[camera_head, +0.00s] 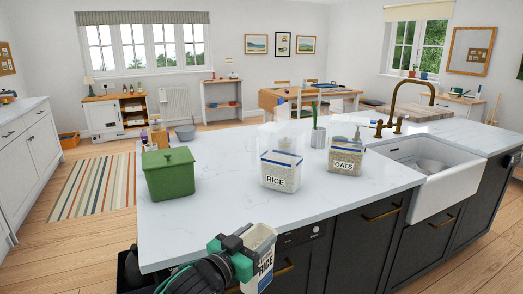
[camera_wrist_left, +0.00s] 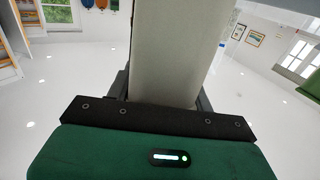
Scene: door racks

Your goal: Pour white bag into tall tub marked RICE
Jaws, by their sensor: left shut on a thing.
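The white bag (camera_head: 262,250) is at the bottom of the head view, in front of the counter's near edge, with part of the word RICE on its side. My left gripper (camera_head: 238,250) is shut on it. In the left wrist view the pale bag (camera_wrist_left: 172,55) stands between the fingers and runs out of the top of the picture. The clear tub marked RICE (camera_head: 280,176) stands on the counter, with a blue band at its rim and pale contents. A faint clear panel seems to rise behind it. My right gripper is not in view.
A similar tub marked OATS (camera_head: 345,160) stands right of the RICE tub. A green lidded bin (camera_head: 168,176) is at the counter's left. A grey bowl (camera_head: 185,133), a potted plant (camera_head: 318,136) and the sink (camera_head: 432,178) lie further off. The counter's front middle (camera_head: 215,210) is clear.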

